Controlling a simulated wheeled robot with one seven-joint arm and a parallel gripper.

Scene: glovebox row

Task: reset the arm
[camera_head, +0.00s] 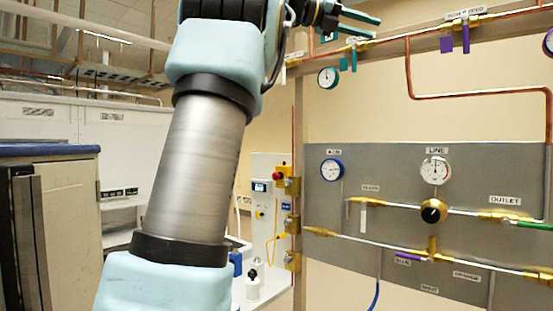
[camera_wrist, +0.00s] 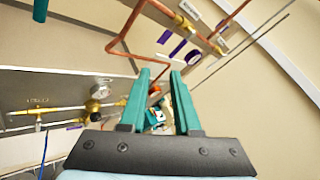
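My gripper (camera_head: 360,25) is at the top of the head view, raised in front of the upper pipe rail, with its two teal fingers apart. In the wrist view my gripper (camera_wrist: 160,80) shows both fingers spread with nothing held between them. My arm rises through the left middle of the head view and hides part of the wall and equipment behind it.
A grey valve panel (camera_head: 390,180) carries gauges, a black-knobbed brass regulator (camera_head: 434,211) and labelled lines. Copper pipe (camera_head: 470,95) and purple-handled valves run above it. A white cabinet (camera_head: 265,215) stands behind my arm. A blue-topped counter (camera_head: 50,150) is at left.

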